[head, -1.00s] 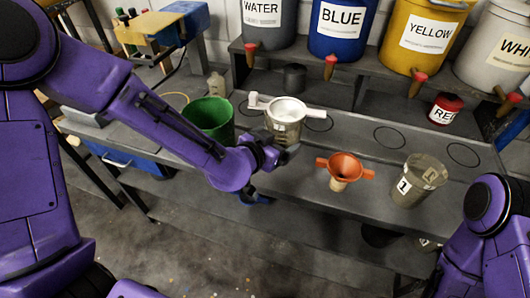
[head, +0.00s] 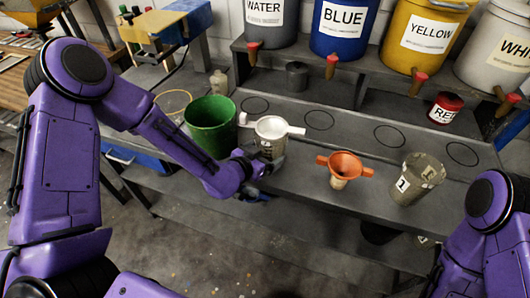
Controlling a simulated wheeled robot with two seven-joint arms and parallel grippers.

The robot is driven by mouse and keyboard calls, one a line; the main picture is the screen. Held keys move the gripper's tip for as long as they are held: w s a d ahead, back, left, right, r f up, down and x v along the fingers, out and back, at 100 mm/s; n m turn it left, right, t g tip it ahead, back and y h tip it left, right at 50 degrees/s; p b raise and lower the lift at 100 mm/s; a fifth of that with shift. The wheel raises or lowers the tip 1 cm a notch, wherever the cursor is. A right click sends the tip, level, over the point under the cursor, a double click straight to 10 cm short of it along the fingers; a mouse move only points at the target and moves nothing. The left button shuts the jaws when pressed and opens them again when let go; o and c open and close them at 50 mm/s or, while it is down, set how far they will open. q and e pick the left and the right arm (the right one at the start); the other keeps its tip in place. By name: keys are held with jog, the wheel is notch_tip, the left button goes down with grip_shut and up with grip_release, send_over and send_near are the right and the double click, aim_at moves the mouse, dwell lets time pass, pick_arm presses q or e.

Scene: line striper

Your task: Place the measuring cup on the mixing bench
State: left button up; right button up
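A translucent measuring cup (head: 271,149) with a white strainer (head: 272,128) on its top is near the bench's front edge, just right of a green bucket (head: 209,127). My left gripper (head: 262,168) is at its lower front side and appears shut on it; the fingers are mostly hidden. I cannot tell whether the cup touches the bench. A similar cup marked 1 (head: 412,183) stands on the right of the grey mixing bench (head: 300,180). My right arm is at the lower right edge; its gripper is out of view.
An orange funnel (head: 345,165) stands between the two cups. A red jar (head: 445,108) and a dark cup (head: 297,75) stand behind. Buckets with taps, including the blue one (head: 341,28), line the shelf. Several marked circles on the bench are empty.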

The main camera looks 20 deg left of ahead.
pick_arm(q)
jog(key=shift+r, duration=0.1)
jog(key=shift+s+a+r, duration=0.1)
jog(key=shift+s+r, duration=0.05)
jog(key=v, duration=0.5)
jog(key=shift+s+b, duration=0.15)
jog(key=shift+b, duration=0.2)
jog(key=p+v, duration=0.6)
jog(key=p, duration=0.1)
jog(key=shift+s+r, duration=0.15)
jog(key=s+a+f+n+g+y, duration=0.2)
jog(key=s+a+f+n+g, duration=0.1)
jog(key=s+f, duration=0.3)
jog(key=s+a+f+n+g+y, duration=0.2)
jog(key=s+a+f+n+g, duration=0.1)
jog(key=s+f, duration=0.3)
jog(key=s+a+f+n+g+y, duration=0.3)
jog(key=s+a+f+n, duration=0.1)
jog(key=s+f, duration=0.3)
jog(key=shift+s+a+n+g, duration=0.15)
jog(key=shift+s+n+g, duration=0.2)
jog(key=shift+s, duration=0.85)
